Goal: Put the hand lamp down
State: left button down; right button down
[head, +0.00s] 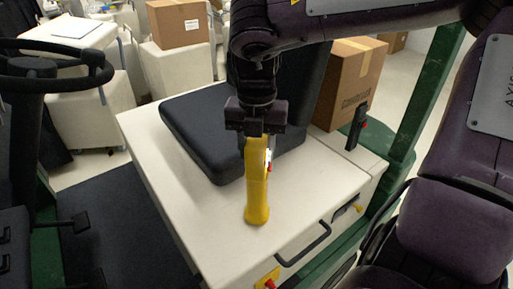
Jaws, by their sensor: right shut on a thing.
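The yellow hand lamp (257,196) hangs upright below my right gripper (256,132), which is shut on its upper end. The lamp is over the white top (305,190) of a cart-like vehicle, near its front edge. I cannot tell whether the lamp's lower end touches the white top. The upper part of the lamp is hidden by the gripper. My left gripper is not in view.
A black seat (205,140) stands on the white top behind the lamp. A black lever (356,126) and a cardboard box (352,75) are to the right. A black handle (304,246) is on the front side. A steering wheel (50,68) is at left. The white top right of the lamp is clear.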

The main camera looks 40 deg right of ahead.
jog(key=shift+w+d+f, duration=0.1)
jog(key=shift+f, duration=0.3)
jog(key=c, duration=0.9)
grip_release()
jog(key=shift+f, duration=0.15)
jog(key=shift+o, duration=0.2)
jog(key=shift+r, duration=0.65)
notch_tip(320, 180, up, 11)
jog(key=shift+r, duration=0.1)
